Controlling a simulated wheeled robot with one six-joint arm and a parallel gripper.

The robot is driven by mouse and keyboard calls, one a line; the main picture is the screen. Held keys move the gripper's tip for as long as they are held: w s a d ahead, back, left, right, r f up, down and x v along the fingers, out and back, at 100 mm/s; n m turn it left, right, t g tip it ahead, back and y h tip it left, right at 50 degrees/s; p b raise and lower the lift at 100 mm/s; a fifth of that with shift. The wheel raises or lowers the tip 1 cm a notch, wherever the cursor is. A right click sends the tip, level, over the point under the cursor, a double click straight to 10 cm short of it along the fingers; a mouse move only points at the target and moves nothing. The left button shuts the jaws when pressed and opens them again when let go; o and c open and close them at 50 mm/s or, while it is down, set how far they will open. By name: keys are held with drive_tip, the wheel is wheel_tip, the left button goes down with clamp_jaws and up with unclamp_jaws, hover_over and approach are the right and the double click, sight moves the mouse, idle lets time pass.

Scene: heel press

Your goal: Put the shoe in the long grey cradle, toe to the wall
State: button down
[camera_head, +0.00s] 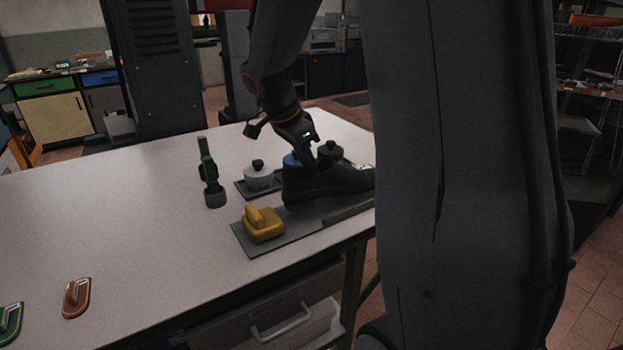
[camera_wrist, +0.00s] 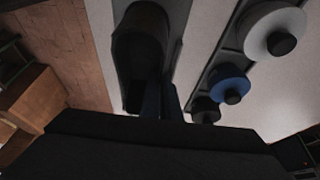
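The dark shoe (camera_head: 330,181) is over the long grey cradle (camera_head: 285,236) near the table's front edge, its body partly hidden by my arm at the right. I cannot tell whether it rests fully on the cradle. In the wrist view the shoe (camera_wrist: 143,40) lies lengthwise with its opening facing up. My gripper (camera_head: 308,166) reaches down to the shoe from above. In the wrist view its two dark fingers (camera_wrist: 162,101) are close together at the shoe's near right edge. The gap between them is too dark to show whether they hold it.
A yellow block (camera_head: 263,226) with a raised grip sits on the cradle's left end. Behind is a dark tray with white (camera_head: 258,177), blue (camera_wrist: 230,87) and black (camera_head: 330,150) knobbed discs.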

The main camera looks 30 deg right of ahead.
drive_tip(key=shift+f+p, duration=0.3)
drive_tip(key=shift+f, duration=1.35)
drive_tip(key=shift+f, duration=0.1)
drive_tip(key=c, duration=2)
unclamp_jaws()
drive_tip(key=b+v, duration=0.3)
drive_tip(key=v, duration=0.9)
drive_tip(key=shift+s, duration=0.1)
